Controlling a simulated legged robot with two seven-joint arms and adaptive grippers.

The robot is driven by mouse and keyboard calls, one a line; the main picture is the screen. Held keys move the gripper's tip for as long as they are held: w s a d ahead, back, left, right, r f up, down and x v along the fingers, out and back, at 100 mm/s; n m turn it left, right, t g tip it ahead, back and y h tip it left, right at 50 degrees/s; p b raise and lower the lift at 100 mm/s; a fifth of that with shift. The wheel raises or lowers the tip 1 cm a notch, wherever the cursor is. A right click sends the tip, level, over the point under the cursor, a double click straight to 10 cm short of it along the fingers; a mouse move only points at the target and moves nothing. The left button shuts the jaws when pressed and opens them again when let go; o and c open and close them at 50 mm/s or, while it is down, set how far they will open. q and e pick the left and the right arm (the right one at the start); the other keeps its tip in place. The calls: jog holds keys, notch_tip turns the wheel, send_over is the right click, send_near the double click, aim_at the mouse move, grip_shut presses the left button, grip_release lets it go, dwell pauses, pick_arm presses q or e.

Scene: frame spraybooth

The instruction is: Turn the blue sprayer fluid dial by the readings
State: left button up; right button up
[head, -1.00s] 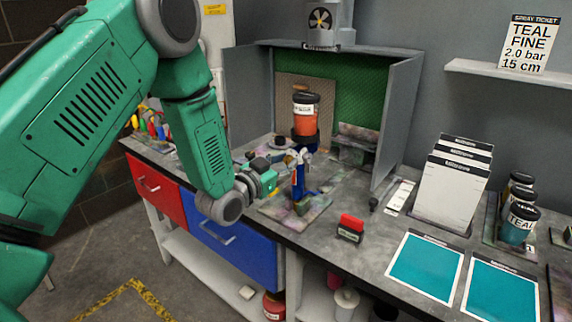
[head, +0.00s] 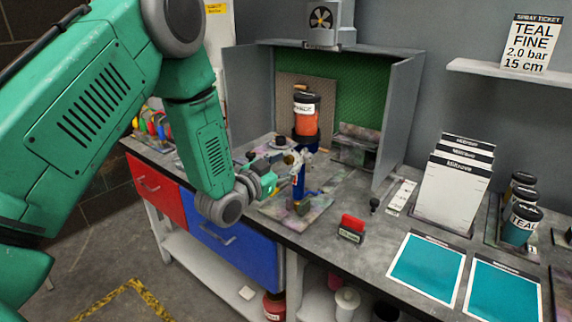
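The blue sprayer (head: 299,181) stands upright on a paint-stained mat (head: 314,212) on the bench. My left gripper (head: 292,160) reaches in from the left at the sprayer's upper part. Its fingers are small and overlap the sprayer, so I cannot tell whether they are shut or touching the fluid dial. The dial itself is not clear to make out. A spray ticket (head: 531,43) on the shelf reads TEAL FINE, 2.0 bar, 15 cm. My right gripper is not in view.
A spray booth with a green back (head: 357,92) stands behind, with an orange cup (head: 306,117) inside. A red stamp-like block (head: 352,227), white cards (head: 449,190), teal panels (head: 425,267) and jars (head: 521,223) occupy the right.

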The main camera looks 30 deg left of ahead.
pick_arm(q)
jog(key=shift+s, duration=0.4)
jog(key=s+a, duration=0.1)
jog(key=s, duration=1)
jog(key=shift+f, duration=0.1)
jog(key=s+d+f+n+g+b, duration=0.1)
jog(key=s+d+f+g, duration=0.15)
jog(key=f, duration=0.55)
jog(key=s+d+f+g+b, duration=0.2)
jog(key=s+f+g, duration=0.2)
jog(key=f, duration=0.4)
jog(key=s+d+f+n+g+b, duration=0.1)
jog(key=s+d+f+g, duration=0.15)
jog(key=f, duration=0.55)
jog(key=s+d+f+g+b, duration=0.1)
jog(key=s+f+g, duration=0.3)
jog(key=s, duration=0.5)
jog(key=s+d+f+n+g+y+b, duration=0.1)
jog(key=s+f+g, duration=0.3)
jog(key=s+f, duration=0.4)
jog(key=shift+s+d+f, duration=0.2)
jog(key=shift+s+d, duration=0.4)
jog(key=shift+s, duration=0.1)
